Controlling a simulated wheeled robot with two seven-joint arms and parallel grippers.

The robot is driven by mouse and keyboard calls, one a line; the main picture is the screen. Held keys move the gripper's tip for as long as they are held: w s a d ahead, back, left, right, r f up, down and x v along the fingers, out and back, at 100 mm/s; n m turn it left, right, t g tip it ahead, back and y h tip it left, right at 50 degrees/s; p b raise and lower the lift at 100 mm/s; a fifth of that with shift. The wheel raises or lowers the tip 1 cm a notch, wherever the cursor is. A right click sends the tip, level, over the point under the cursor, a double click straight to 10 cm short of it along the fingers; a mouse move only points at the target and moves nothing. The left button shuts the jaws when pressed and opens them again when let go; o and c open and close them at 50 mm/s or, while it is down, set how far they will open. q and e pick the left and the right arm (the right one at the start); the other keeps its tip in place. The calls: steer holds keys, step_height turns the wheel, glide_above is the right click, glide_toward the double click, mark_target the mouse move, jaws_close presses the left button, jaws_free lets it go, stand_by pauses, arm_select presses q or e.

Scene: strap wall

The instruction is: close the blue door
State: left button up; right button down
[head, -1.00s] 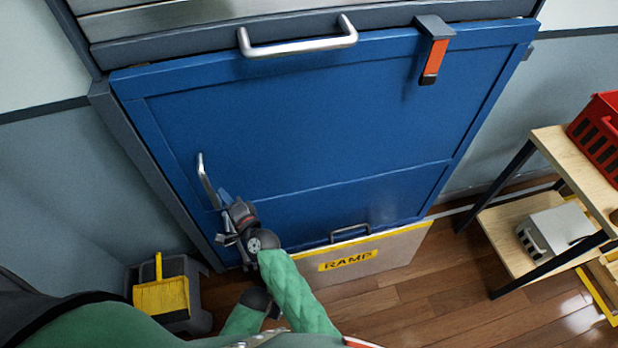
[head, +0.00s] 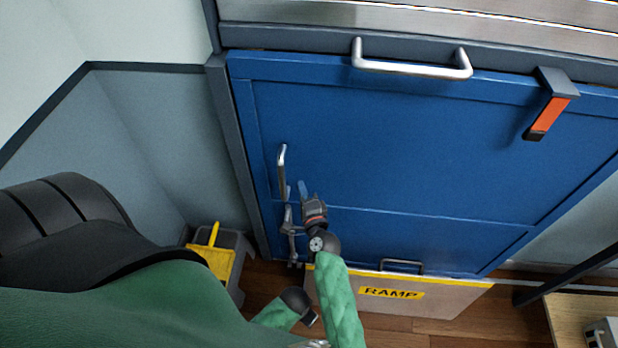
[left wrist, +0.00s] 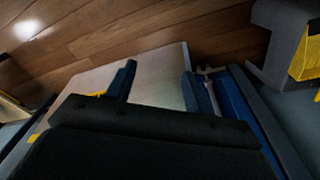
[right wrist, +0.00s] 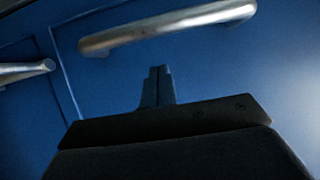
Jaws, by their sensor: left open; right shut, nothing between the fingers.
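The blue door (head: 390,150) fills the middle of the head view and lies along its grey frame (head: 238,150); I see no clear gap at its left edge. Its silver vertical handle (head: 282,172) is at the lower left. My right gripper (head: 303,188) is just right of the handle's lower end, close to the door. In the right wrist view that gripper (right wrist: 158,70) is shut and empty in front of the blue panel, with a silver handle (right wrist: 165,28) beyond its tips.
A silver bar handle (head: 412,70) and an orange-faced latch (head: 550,105) are at the door's top edge. The RAMP board (head: 440,297) stands below the door.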

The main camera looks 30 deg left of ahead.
arm_select(q)
step_height(320, 180, up, 11)
steer(key=w+d+b, duration=0.1)
steer(key=b, duration=0.1)
steer(key=shift+w+d, duration=0.25)
steer(key=shift+d, duration=0.1)
arm_select(e)
steer(key=v, duration=1)
steer(key=shift+w+d, duration=0.25)
steer(key=shift+d, duration=0.2)
arm_select(q)
steer(key=shift+f, duration=0.1)
